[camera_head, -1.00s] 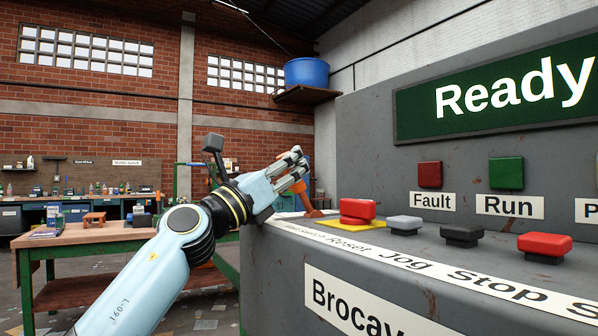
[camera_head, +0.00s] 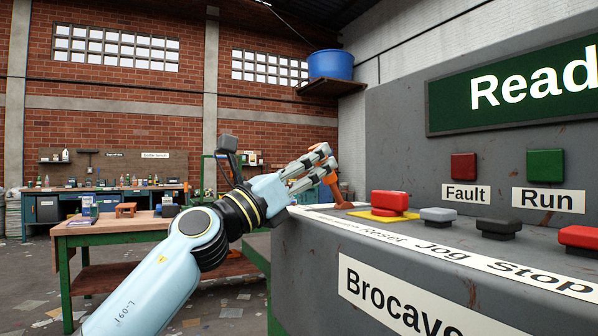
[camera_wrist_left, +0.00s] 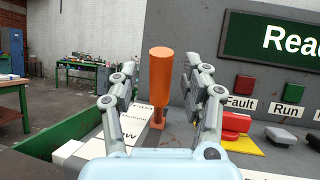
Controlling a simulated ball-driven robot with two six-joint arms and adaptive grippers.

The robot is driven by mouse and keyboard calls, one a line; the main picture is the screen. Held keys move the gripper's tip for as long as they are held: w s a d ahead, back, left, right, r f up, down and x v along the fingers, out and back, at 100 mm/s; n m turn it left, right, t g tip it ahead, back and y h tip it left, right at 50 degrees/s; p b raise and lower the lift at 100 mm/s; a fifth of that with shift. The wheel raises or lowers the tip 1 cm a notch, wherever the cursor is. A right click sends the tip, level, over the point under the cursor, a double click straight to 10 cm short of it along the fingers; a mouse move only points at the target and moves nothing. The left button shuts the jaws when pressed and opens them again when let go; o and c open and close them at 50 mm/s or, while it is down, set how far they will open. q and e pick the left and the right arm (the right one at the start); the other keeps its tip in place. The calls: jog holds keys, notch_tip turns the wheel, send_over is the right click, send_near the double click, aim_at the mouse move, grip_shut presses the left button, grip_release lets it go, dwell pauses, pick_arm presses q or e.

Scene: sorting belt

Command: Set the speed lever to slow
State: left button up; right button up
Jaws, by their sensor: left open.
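The speed lever (camera_head: 335,182) is an orange handle on a stalk at the far left end of the grey console. In the left wrist view the lever (camera_wrist_left: 160,80) stands upright in the picture, between the two fingers. My left gripper (camera_head: 325,164) is open at the lever, its fingers partly hiding the handle in the head view. In the left wrist view the fingers of the gripper (camera_wrist_left: 160,68) are spread, with visible gaps to the handle on both sides. The white label (camera_wrist_left: 90,148) beside the lever is partly hidden by a finger. My right gripper is out of view.
The console carries a red button on a yellow plate (camera_head: 412,215), a grey button (camera_head: 438,216), a black button (camera_head: 498,228) and another red button (camera_head: 580,237). The sign (camera_head: 520,88) reads Ready, cut off. A green-legged workbench (camera_head: 110,236) stands at left.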

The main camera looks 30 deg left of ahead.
pick_arm(q)
jog(key=shift+v, duration=2.6)
